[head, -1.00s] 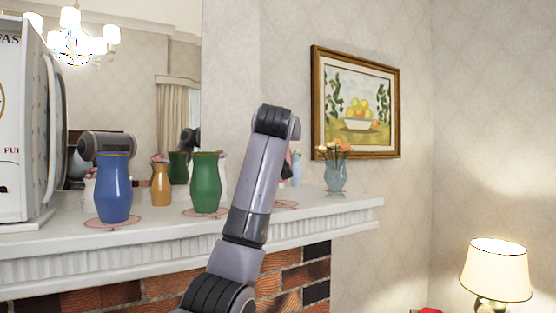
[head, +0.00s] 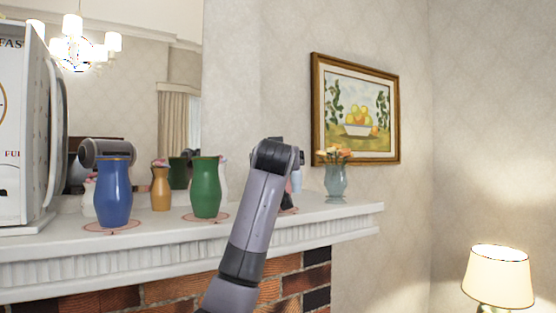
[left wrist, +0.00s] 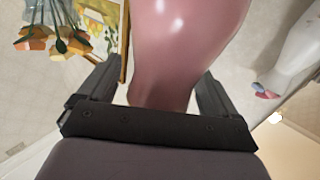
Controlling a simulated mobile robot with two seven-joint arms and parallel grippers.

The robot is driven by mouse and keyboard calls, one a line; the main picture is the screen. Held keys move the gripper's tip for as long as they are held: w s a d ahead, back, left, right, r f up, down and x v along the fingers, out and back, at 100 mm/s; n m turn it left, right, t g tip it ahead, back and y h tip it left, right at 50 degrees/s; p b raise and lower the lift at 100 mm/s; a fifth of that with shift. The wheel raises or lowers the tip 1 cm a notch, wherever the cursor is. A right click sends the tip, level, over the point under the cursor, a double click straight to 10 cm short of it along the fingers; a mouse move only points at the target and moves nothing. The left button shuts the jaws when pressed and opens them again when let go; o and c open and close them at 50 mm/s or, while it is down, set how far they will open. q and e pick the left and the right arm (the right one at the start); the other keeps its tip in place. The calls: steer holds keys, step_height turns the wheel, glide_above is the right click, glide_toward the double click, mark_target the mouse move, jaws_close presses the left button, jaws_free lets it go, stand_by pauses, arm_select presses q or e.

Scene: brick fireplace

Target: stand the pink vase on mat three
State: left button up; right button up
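The pink vase (left wrist: 180,50) fills the middle of the left wrist view, its narrower part between the two fingers of my left gripper (left wrist: 158,95). The fingers appear shut on it. In the head view my left arm hides the gripper and nearly all of the vase. A small part of a reddish mat (head: 289,210) shows on the mantel beside that arm. Its number cannot be read, and I cannot tell whether the vase touches it. My right gripper is not in view.
A blue vase (head: 113,192) and a green vase (head: 206,188) stand on round mats on the mantel (head: 170,240). A glass flower vase (head: 335,183) is at the right. A white cabinet-like object (head: 20,130) blocks the left end.

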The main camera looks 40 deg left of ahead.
arm_select(q)
steer(key=shift+r, duration=0.25)
steer(key=shift+s+d+f, duration=0.15)
steer(key=shift+s+d, duration=0.05)
steer(key=shift+d, duration=0.05)
steer(key=b+v, duration=0.3)
steer(key=v, duration=0.8)
steer(key=shift+s, duration=0.2)
steer(key=shift+d, duration=0.1)
